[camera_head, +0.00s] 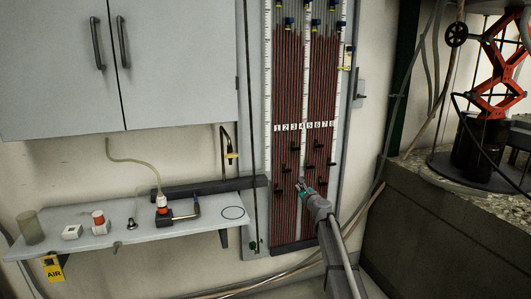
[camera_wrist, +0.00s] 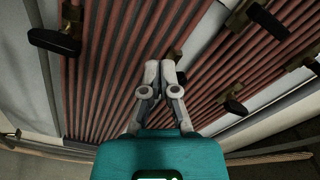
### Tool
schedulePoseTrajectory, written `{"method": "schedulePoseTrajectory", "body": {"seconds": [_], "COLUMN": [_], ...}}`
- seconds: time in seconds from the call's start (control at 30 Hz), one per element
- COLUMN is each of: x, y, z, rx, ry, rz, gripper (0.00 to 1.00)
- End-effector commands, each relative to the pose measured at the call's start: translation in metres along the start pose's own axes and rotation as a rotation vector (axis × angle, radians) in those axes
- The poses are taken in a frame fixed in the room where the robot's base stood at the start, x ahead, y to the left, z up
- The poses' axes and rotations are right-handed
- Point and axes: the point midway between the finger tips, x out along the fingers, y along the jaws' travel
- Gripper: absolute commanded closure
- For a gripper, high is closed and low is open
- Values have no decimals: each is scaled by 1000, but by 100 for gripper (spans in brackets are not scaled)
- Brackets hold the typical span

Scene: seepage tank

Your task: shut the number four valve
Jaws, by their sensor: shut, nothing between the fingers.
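The tube panel (camera_head: 287,90) on the wall has red-brown tubes in two banks, with a number strip (camera_head: 304,127) reading 1 to 8. Small brass valves with black handles sit on the lower tubes; I cannot tell for sure which is number four. My gripper (camera_head: 301,184) is shut and empty in front of the lower panel, near the gap between the banks. In the wrist view, its closed fingertips (camera_wrist: 161,68) point at the tubes. A valve with a dark handle (camera_wrist: 181,77) lies just right of the tips, partly hidden by them; contact cannot be told.
Other valve handles surround the gripper: one upper left (camera_wrist: 56,40), one upper right (camera_wrist: 267,20) and one lower right (camera_wrist: 235,107). A shelf (camera_head: 110,240) with small items is left, below a grey cabinet (camera_head: 175,60). A stone-topped tank (camera_head: 430,220) stands right.

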Motion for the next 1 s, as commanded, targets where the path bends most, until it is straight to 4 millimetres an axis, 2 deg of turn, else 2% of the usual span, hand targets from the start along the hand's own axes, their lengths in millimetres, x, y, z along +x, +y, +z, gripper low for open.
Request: {"method": "schedulePoseTrajectory", "body": {"seconds": [1.0], "x": [0], "y": [-15], "z": [-1], "rx": [0], "ry": [0], "rz": [0], "gripper": [100]}}
